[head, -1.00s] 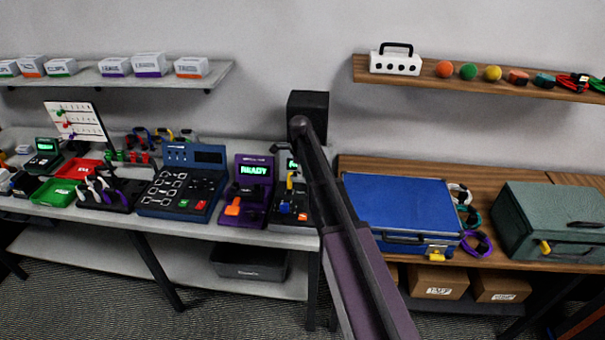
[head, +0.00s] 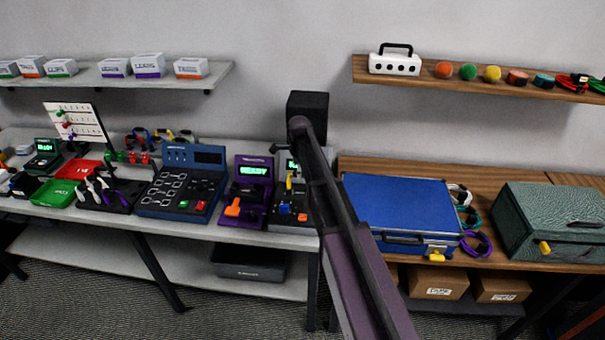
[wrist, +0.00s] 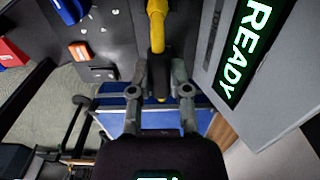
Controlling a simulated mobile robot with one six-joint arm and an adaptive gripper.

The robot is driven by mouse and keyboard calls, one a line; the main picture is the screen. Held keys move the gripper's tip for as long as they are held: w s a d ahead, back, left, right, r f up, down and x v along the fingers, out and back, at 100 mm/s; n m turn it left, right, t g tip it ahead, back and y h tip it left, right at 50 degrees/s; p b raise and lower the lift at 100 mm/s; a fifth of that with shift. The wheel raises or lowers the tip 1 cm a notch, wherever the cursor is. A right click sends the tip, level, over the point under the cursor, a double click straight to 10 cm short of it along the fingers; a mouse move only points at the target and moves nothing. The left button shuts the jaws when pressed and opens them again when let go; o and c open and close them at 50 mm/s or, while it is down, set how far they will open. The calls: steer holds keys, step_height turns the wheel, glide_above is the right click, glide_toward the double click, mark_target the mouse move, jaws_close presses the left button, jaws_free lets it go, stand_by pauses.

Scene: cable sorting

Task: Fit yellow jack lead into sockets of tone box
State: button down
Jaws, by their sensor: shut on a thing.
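My gripper (wrist: 160,88) is shut on the yellow jack lead (wrist: 157,25) in the wrist view. A thick yellow body with a darker end shows between the fingers. The lead also shows as a small yellow upright piece in the head view (head: 289,182), over a black device with a lit green display, which looks like the tone box (head: 285,217). In the wrist view its READY display (wrist: 250,45) is close on the right, and its dark panel (wrist: 115,30) is beyond the fingers. I cannot tell whether the jack is in a socket. My arm hides the device's right side.
A purple device (head: 244,205) reading READY stands just left of the black one. A blue case (head: 400,205) lies on the wooden bench to the right. A black block (head: 308,108) stands behind my arm. The left bench is crowded, including a blue panel (head: 180,190).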

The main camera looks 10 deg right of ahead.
steer(key=shift+f+b, duration=0.9)
stand_by(1.8)
steer(key=c, duration=0.5)
jaws_free()
steer(key=shift+o, duration=0.4)
steer(key=o, duration=0.4)
steer(key=shift+w+r, duration=0.1)
steer(key=shift+r, duration=0.05)
